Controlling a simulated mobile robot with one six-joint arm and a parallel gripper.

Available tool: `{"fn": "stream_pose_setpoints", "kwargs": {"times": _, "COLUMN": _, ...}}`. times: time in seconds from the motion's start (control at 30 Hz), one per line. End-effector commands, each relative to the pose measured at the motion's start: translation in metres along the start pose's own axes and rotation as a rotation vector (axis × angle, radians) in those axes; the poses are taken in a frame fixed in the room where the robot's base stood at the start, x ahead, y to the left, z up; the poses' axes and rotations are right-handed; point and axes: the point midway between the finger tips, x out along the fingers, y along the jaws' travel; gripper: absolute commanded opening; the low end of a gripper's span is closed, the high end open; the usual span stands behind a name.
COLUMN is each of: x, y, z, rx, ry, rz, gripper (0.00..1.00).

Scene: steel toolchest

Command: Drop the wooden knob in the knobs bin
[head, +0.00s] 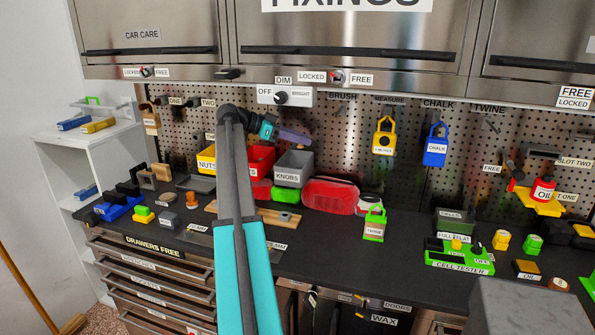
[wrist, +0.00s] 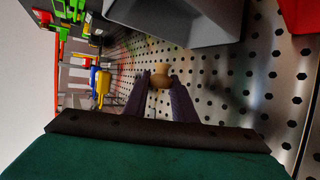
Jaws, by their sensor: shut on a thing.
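The wooden knob (wrist: 160,77) is a small tan, round-topped piece at the tips of my gripper (wrist: 161,91) in the wrist view. My gripper's two dark purple fingers are shut on it. In the head view my gripper (head: 306,139) is in front of the pegboard, above the knobs bin; I cannot make out the knob there. The knobs bin (head: 288,179) is a grey open box labelled KNOBS on the bench. In the wrist view the grey bin (wrist: 165,32) is at the top, apart from the knob. Its inside is hidden there.
A red bin (head: 261,157) and the yellow NUTS bin (head: 206,160) stand left of the knobs bin. A translucent red case (head: 330,197) stands to its right. The perforated pegboard (head: 345,130) rises behind, below the steel cabinets (head: 345,25).

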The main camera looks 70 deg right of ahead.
Motion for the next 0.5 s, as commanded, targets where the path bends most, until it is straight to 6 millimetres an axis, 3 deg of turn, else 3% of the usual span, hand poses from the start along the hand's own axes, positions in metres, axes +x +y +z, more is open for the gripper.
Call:
{"fn": "stream_pose_setpoints", "kwargs": {"times": 0.4, "x": 0.0022, "y": 0.0, "z": 0.0047, "rx": 0.0, "ry": 0.0, "rz": 0.0, "gripper": 0.04}}
{"fn": "stream_pose_setpoints", "kwargs": {"times": 0.43, "x": 0.0022, "y": 0.0001, "z": 0.0047, "rx": 0.0, "ry": 0.0, "rz": 0.001, "gripper": 0.26}}
{"fn": "stream_pose_setpoints", "kwargs": {"times": 0.5, "x": 0.0022, "y": 0.0001, "z": 0.0046, "rx": 0.0, "ry": 0.0, "rz": 0.001, "gripper": 0.38}}
